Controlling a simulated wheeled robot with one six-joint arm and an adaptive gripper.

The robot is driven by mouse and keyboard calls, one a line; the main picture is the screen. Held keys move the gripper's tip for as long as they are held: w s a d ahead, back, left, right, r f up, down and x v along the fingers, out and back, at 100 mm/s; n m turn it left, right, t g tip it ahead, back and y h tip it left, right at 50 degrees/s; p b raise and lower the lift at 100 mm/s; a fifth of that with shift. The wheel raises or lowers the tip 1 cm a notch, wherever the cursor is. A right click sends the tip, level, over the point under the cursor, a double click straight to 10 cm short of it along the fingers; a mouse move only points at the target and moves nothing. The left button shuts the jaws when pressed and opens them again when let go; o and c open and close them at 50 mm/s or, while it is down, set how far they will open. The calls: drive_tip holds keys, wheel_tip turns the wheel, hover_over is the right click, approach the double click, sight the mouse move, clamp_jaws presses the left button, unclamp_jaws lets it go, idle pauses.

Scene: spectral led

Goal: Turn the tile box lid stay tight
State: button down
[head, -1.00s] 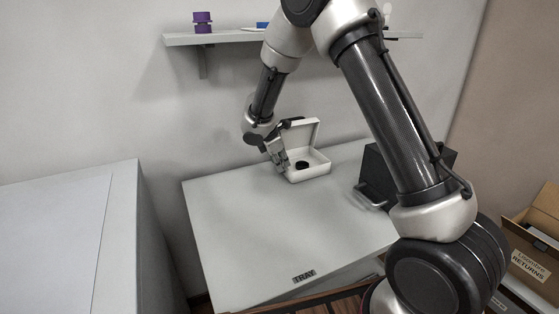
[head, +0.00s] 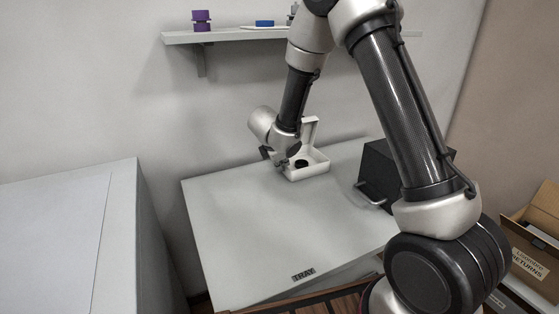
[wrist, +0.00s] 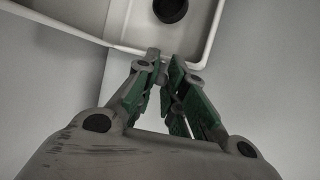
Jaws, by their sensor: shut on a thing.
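The white tile box (head: 318,167) sits on the pale tabletop with its lid (head: 313,128) standing up. A round black piece (head: 301,163) lies inside the box. My gripper (head: 281,161) is at the box's left side, low and close to the wall. In the wrist view my gripper (wrist: 164,66) has its fingertips drawn together at the box's rim (wrist: 213,36), shut on a small part there that I take to be the lid stay. The fingers hide most of that part. The black piece also shows in the wrist view (wrist: 170,9).
A black box with a handle (head: 377,172) stands right of the tile box. A wall shelf (head: 230,36) carries a purple item (head: 201,20) and a blue item (head: 265,23). A cardboard carton (head: 535,230) is at far right.

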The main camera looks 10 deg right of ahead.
drive_tip(key=shift+s+d+f+t, duration=0.15)
drive_tip(key=shift+s+t, duration=0.15)
drive_tip(key=shift+t, duration=0.4)
drive_tip(key=c, duration=1.5)
unclamp_jaws()
drive_tip(key=shift+f, duration=0.1)
